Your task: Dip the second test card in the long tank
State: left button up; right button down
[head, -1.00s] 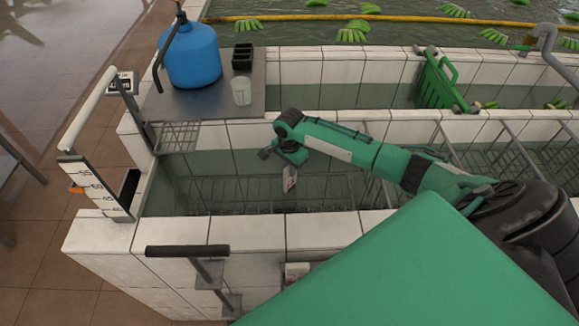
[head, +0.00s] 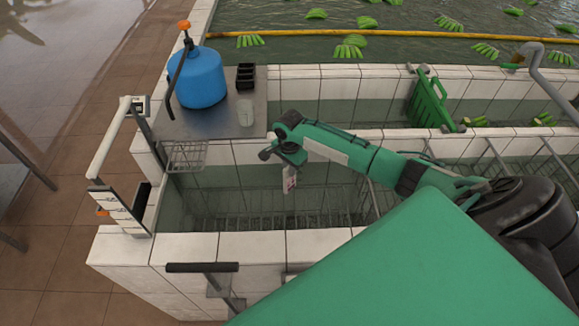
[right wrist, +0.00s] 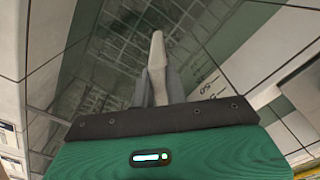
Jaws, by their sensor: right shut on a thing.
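My right gripper (head: 289,159) points down over the long tank (head: 260,244), a white-tiled trough with wire racks inside. It is shut on a small white test card (head: 291,184) with a pinkish mark. The card hangs roughly upright below the jaws, in front of the tank's back wall; I cannot tell whether its lower edge touches liquid. In the right wrist view the grey fingers close on a pale narrow piece (right wrist: 157,55), seen nearly edge-on, with the racks below. My left gripper is not in view.
A metal shelf (head: 215,120) at the tank's back left bears a blue jug (head: 200,80), a black caddy (head: 246,76) and a clear cup (head: 245,112). A wire basket (head: 186,155) hangs below it. A green crate (head: 432,102) stands behind the arm.

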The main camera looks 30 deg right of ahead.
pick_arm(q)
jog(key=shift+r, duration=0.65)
pick_arm(e)
notch_tip(320, 180, up, 17)
jog(key=shift+f, duration=0.3)
dwell(1.2)
